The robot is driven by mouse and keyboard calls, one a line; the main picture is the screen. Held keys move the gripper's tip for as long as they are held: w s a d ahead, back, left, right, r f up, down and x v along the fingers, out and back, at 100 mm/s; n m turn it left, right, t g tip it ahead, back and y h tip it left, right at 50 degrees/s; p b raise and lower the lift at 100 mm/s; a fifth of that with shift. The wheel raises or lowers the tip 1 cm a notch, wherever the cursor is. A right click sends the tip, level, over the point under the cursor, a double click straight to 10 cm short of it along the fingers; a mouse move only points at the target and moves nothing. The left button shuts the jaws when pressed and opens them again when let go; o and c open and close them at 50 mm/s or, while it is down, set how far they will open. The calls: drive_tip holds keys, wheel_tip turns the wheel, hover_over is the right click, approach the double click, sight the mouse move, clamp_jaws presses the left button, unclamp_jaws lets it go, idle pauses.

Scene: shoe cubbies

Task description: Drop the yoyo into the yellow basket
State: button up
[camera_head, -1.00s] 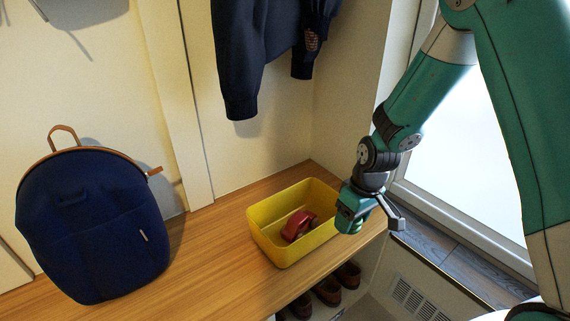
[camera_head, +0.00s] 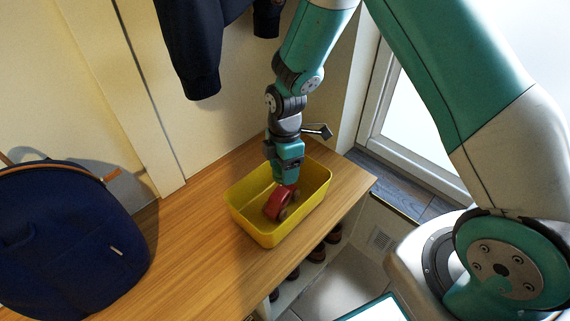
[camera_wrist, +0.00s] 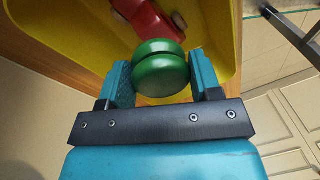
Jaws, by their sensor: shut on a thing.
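A green yoyo (camera_wrist: 161,76) sits between the two fingers of my gripper (camera_wrist: 162,66) in the wrist view, which are shut on it. In the head view my gripper (camera_head: 287,178) points down over the yellow basket (camera_head: 240,222), within its outline; I cannot make out the yoyo there. The yellow basket also shows beyond the yoyo in the wrist view (camera_wrist: 85,40). How far the yoyo is above the basket floor is hard to tell.
A red toy with round wheels (camera_head: 274,204) lies in the basket, right by my gripper. The basket stands on a wooden bench (camera_head: 190,245). A dark blue backpack (camera_head: 65,240) is at the left. A dark jacket (camera_head: 190,45) hangs behind. Shoes (camera_head: 317,252) sit below.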

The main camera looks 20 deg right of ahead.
wheel_tip(320, 180, down, 2)
drive_tip(key=shift+f+b, duration=0.2)
drive_tip(key=shift+b, duration=0.45)
drive_tip(key=shift+r, duration=0.1)
drive_tip(key=o, duration=1)
drive_tip(key=shift+r, duration=0.1)
wheel_tip(320, 180, up, 17)
drive_tip(key=w+d+p, duration=0.1)
drive_tip(key=w+p, duration=0.1)
drive_tip(key=p, duration=0.2)
drive_tip(key=shift+w+d, duration=0.2)
drive_tip(key=shift+d, duration=0.1)
